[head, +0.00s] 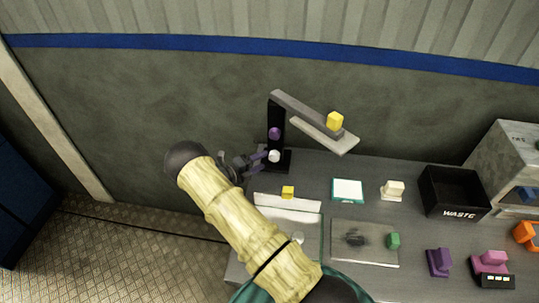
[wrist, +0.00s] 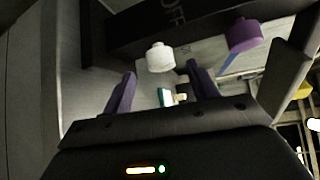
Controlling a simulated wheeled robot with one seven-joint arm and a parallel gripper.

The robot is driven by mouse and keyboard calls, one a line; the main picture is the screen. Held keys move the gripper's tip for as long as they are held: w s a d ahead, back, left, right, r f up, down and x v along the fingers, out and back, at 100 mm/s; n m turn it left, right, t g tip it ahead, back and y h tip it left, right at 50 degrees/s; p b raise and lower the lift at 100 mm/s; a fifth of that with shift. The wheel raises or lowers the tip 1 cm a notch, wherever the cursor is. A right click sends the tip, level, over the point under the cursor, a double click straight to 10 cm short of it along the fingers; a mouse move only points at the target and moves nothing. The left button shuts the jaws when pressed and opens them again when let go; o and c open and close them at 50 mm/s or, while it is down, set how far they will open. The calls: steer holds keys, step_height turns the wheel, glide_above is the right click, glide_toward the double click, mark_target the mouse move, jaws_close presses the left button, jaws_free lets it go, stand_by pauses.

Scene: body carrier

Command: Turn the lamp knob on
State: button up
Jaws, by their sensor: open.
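The lamp is a black post (head: 276,118) with a grey arm (head: 310,112) reaching right over the bench. A purple knob (head: 274,133) sits on the post, and a white knob (head: 274,156) sits below it. My gripper (head: 263,159) is at the post's left side, close to the white knob. In the wrist view my gripper (wrist: 162,87) is open, with its two purple fingers spread and nothing held. The white knob (wrist: 160,57) shows just beyond the gap between the fingertips, apparently apart from them. The purple knob (wrist: 243,35) is to the right. Part of a label shows on the black post (wrist: 165,20).
A yellow block (head: 335,121) is on the lamp arm; another yellow block (head: 288,192) is by a white tray (head: 290,215). A green-edged pad (head: 347,190), a cream block (head: 392,190) and a black waste bin (head: 455,192) stand right. The wall is close behind the lamp.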

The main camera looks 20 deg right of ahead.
mark_target(270, 156)
steer(key=p+x, duration=0.1)
steer(key=x, duration=0.4)
steer(key=shift+c, duration=0.5)
steer(key=c, duration=0.9)
steer(key=shift+a, duration=0.1)
